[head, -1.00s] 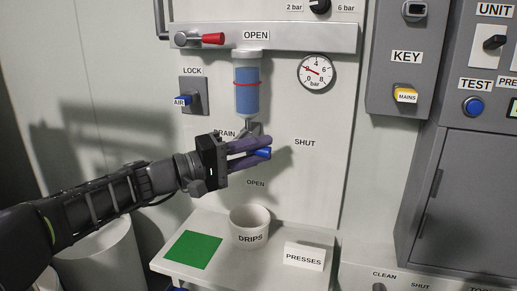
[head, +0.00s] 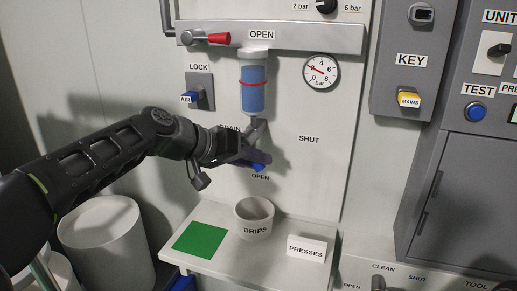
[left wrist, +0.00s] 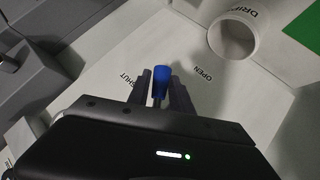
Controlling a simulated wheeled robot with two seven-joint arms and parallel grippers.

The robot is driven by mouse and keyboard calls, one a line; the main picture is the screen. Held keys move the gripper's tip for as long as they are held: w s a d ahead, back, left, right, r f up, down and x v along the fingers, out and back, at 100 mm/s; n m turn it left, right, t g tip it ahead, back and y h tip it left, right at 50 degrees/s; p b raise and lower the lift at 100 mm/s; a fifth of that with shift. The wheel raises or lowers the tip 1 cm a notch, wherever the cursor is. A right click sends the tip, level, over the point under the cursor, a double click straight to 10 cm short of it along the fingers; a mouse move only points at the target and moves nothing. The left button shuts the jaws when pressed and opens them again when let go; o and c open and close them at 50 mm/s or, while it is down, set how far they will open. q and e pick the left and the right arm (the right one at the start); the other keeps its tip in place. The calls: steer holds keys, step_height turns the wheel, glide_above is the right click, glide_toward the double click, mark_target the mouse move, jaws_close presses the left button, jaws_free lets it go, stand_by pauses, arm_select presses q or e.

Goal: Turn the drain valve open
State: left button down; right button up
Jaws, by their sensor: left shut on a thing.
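The drain valve has a blue-tipped lever (head: 259,167) below the clear filter bowl (head: 253,88), which holds blue liquid and has a red ring. My left gripper (head: 252,156) is shut on this lever. In the left wrist view the blue lever tip (left wrist: 161,78) stands out between the two dark fingers (left wrist: 161,95). The SHUT label (head: 309,139) is up and to the right. The gripper hides most of the lever and part of the DRAIN label. My right gripper is not in view.
A white DRIPS cup (head: 254,219) stands on the shelf (head: 232,254) below the valve, beside a green square (head: 200,240) and a PRESSES block (head: 307,249).

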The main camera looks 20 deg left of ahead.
arm_select(q)
steer(key=a+m+y+p, duration=0.1)
steer(key=y+p, duration=0.2)
steer(key=shift+a+m, duration=0.1)
steer(key=shift+m, duration=0.2)
steer(key=shift+a+f+m+y+p, duration=0.4)
steer(key=shift+a+m+y+p, duration=0.25)
steer(key=shift+y+p, duration=0.5)
steer(key=c, duration=1.1)
jaws_free()
steer(key=shift+c, duration=0.2)
steer(key=v, duration=0.7)
steer(key=shift+r+b, duration=0.35)
steer(key=shift+s, duration=0.15)
